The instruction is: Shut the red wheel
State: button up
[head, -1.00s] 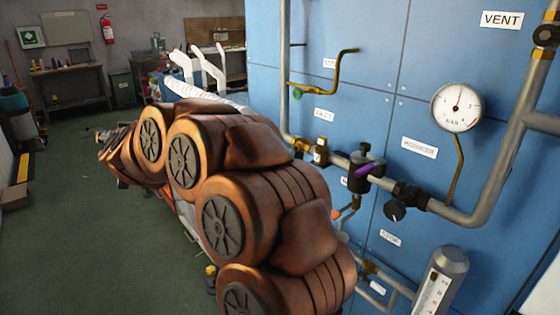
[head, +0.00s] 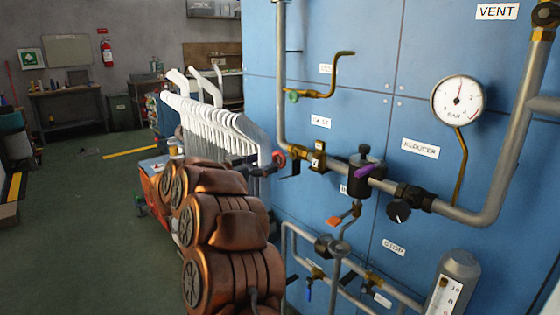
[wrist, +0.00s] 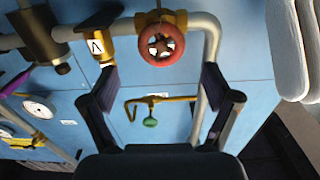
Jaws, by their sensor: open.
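The red wheel (wrist: 161,44) is a small round handwheel on a brass valve in the grey pipe. It sits at the top centre of the wrist view, facing the camera. In the head view the red wheel (head: 280,158) shows at the pipe's lower left bend, partly hidden by my gripper (head: 264,165). In the wrist view my gripper (wrist: 161,88) is open and empty, with its two dark fingers spread wide. The wheel appears above the gap between the fingertips, not gripped. I cannot tell whether a finger touches anything.
A green wheel (head: 293,97) sits on a thin brass pipe above. A black reducer with a purple lever (head: 365,171) is to the right. A rack of white sock boards (head: 205,112) stands close left, behind my arm. An orange-handled valve (head: 333,221) is below.

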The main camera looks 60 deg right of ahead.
aim_at(277, 158)
jog(key=shift+x, duration=3.45)
jog(key=shift+w, duration=0.1)
jog(key=c, duration=1)
jog(key=shift+d, duration=0.2)
jog(key=shift+c, duration=0.7)
jog(key=shift+a, duration=0.15)
